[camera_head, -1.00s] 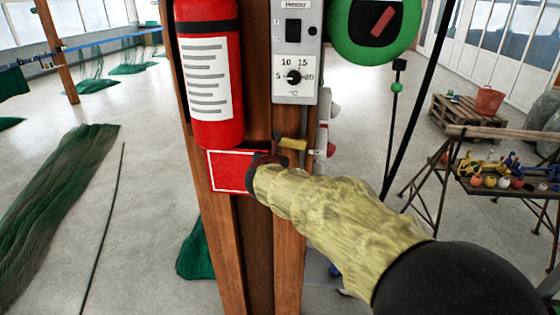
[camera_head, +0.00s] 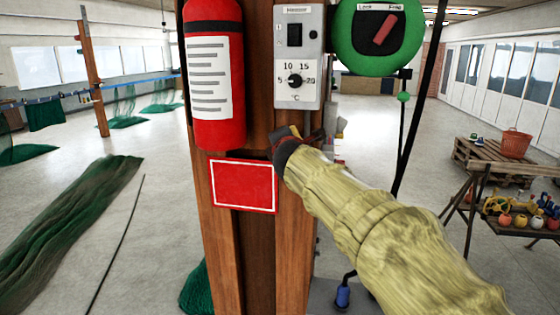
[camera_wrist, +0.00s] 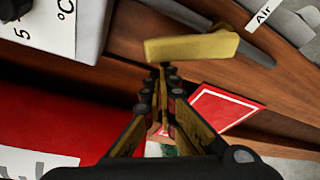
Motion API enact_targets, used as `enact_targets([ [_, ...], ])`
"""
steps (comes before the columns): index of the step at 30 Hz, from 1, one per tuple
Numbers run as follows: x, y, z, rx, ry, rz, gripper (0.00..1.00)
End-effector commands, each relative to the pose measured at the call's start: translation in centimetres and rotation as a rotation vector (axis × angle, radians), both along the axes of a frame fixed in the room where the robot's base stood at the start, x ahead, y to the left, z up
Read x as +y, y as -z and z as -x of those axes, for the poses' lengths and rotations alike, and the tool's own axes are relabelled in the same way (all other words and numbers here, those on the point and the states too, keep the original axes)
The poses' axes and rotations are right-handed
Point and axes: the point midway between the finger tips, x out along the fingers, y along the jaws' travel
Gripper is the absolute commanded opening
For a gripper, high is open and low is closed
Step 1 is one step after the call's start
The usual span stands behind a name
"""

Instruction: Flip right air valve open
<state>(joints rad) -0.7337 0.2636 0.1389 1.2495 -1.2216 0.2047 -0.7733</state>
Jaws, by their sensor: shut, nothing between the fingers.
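A yellow lever handle (camera_wrist: 190,48) lies roughly level across the upper middle of the wrist view, near a white label reading "Air" (camera_wrist: 263,14). My gripper (camera_wrist: 165,75) is shut and empty; its fingertips are just below the lever in that picture. I cannot tell whether they touch it. In the head view my gripper (camera_head: 287,136) is at the wooden post, below the control box.
The post carries a red fire extinguisher (camera_head: 215,80), a grey thermostat box (camera_head: 298,58) and a red sign (camera_head: 244,186). A green round device (camera_head: 378,36) is at upper right.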

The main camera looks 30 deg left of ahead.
Motion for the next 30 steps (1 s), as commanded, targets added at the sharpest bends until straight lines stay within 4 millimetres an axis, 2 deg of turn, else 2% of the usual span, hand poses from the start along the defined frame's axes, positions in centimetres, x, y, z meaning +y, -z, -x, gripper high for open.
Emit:
enact_targets([
  [1, -0.3, 0.3, -0.1, 0.008, 0.002, -0.044, 0.00],
  [15, -2.3, -1.7, -0.6, 0.092, 0.002, -0.390, 0.00],
  [30, -3.1, -2.5, -0.8, 0.122, 0.001, -0.504, 0.00],
])
